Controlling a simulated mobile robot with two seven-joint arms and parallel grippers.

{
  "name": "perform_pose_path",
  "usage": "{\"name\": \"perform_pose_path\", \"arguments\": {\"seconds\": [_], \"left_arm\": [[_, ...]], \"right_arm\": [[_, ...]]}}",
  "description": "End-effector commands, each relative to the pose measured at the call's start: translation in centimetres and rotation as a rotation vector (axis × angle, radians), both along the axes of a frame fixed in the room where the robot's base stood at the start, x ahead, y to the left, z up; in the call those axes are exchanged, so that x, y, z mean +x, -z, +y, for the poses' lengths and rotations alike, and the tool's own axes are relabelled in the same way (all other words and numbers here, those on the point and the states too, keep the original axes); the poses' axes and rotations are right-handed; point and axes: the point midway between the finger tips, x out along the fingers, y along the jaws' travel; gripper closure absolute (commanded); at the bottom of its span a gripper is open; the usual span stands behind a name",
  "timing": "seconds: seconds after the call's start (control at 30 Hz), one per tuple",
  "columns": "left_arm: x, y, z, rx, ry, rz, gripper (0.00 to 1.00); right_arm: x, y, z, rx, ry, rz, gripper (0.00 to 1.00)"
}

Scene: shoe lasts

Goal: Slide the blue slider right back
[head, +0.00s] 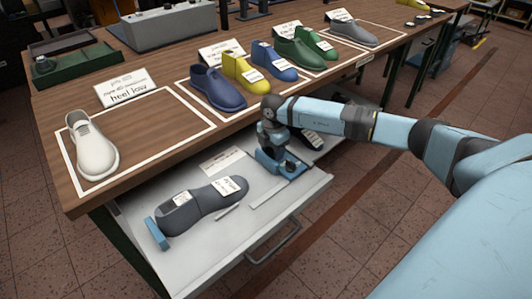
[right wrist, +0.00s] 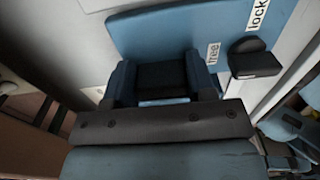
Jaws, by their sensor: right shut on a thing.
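The right blue slider (head: 292,172) is in the open drawer, at its right part, under my right gripper (head: 275,150). In the right wrist view the slider is a flat blue plate (right wrist: 165,32) with "free" and "lock" labels. A black knob (right wrist: 254,60) stands beside the labels. My right gripper (right wrist: 162,80) points down and is shut on a dark block between its fingers, seemingly the slider's handle. The fingers hide part of the slider. A grey shoe last (head: 205,198) lies in the drawer, left of the slider. My left gripper is not in view.
The drawer (head: 225,270) is pulled out below the wooden table (head: 150,70). Another blue piece (head: 157,233) sits at the last's left end. Coloured lasts (head: 217,90) stand along the tabletop close above, and a white one (head: 90,145) stands left. Floor in front is free.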

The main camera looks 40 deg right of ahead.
Motion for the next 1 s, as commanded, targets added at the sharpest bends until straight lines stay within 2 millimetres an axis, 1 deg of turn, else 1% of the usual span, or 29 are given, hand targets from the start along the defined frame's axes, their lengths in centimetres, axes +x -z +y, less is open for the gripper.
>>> {"name": "perform_pose_path", "arguments": {"seconds": [0.03, 0.17, 0.2, 0.27, 0.3, 0.57, 0.67, 0.77, 0.87, 1.0], "left_arm": [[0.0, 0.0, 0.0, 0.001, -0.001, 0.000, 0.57], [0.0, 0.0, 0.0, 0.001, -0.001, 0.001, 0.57], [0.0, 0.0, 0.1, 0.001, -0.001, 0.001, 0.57], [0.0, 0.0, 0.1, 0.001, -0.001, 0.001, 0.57], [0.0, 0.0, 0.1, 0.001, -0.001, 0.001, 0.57], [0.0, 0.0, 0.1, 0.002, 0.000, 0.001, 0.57], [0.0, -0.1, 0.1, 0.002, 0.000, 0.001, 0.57], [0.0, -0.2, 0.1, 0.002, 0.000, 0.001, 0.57], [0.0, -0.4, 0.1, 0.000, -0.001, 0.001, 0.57], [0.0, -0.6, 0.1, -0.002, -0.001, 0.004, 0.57]], "right_arm": [[0.1, -0.2, -0.4, -0.007, 0.003, -0.003, 0.92], [0.1, -0.2, -0.5, -0.009, 0.004, -0.003, 0.92], [0.1, -0.2, -0.5, -0.009, 0.005, -0.003, 0.47], [0.1, -0.2, -0.5, -0.009, 0.005, -0.003, 0.33], [0.1, -0.2, -0.5, -0.008, 0.005, -0.002, 0.24], [0.1, -0.2, -0.3, -0.006, 0.003, -0.001, 0.23], [0.1, -0.6, -0.3, -0.006, 0.003, -0.001, 0.23], [0.1, -1.8, -0.3, -0.005, 0.004, -0.002, 0.23], [0.1, -3.7, -0.3, -0.006, 0.003, -0.003, 0.23], [0.1, -7.1, -0.3, -0.006, 0.003, -0.004, 0.23]]}}
